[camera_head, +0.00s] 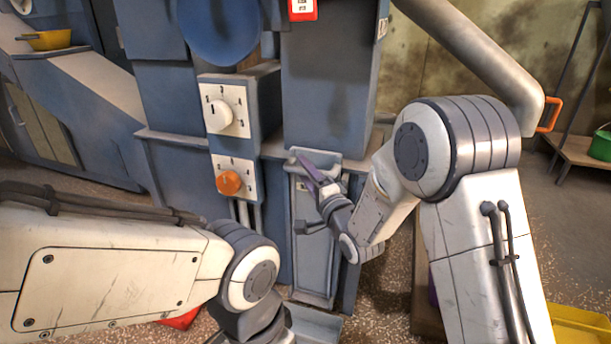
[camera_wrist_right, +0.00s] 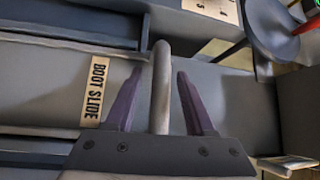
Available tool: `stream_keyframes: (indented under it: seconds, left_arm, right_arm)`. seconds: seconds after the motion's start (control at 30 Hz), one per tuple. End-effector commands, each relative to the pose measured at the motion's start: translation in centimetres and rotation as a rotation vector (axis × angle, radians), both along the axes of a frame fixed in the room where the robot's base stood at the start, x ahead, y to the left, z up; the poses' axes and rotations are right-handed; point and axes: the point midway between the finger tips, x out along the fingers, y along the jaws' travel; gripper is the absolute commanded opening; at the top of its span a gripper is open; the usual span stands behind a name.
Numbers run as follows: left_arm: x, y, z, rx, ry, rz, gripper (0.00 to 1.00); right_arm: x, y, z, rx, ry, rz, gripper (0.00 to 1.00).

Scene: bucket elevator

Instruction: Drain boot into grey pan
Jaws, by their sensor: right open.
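The boot's front is a blue-grey panel (camera_head: 314,245) low on the machine's column. In the right wrist view, a "BOOT SLIDE" label (camera_wrist_right: 96,92) is beside a pale grey bar handle (camera_wrist_right: 160,85). My right gripper (camera_head: 310,168) is at the top of this panel; its purple fingers also show in the right wrist view (camera_wrist_right: 158,90). They are open, one on each side of the bar, with gaps visible. A grey, tray-like piece (camera_head: 322,326) shows at the bottom edge; I cannot tell whether it is the grey pan. My left gripper is out of view.
Two dial boxes with a white knob (camera_head: 220,116) and an orange knob (camera_head: 229,182) stand left of the panel. A red object (camera_head: 180,319) lies on the floor. A yellow container (camera_head: 581,325) is bottom right, a green one (camera_head: 601,146) on a shelf.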

Motion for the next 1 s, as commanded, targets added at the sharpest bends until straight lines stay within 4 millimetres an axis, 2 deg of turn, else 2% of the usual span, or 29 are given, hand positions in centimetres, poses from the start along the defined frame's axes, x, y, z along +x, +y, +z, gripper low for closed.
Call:
stream_keyframes:
  seconds: [0.3, 0.43, 0.47, 1.0]
  left_arm:
    - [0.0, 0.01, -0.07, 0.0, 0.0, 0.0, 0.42]
    - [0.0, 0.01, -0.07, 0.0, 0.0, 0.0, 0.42]
    - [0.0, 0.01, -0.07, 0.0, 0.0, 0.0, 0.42]
    - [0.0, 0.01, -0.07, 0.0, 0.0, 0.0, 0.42]
  right_arm:
    - [0.29, 0.15, 0.06, 0.0, 0.0, 0.0, 0.55]
    - [0.28, 0.15, 0.06, 0.0, 0.0, 0.0, 0.05]
    - [0.27, 0.14, 0.06, 0.0, 0.0, 0.0, 0.0]
    - [0.25, 0.12, 0.03, 0.0, 0.001, 0.0, 0.0]
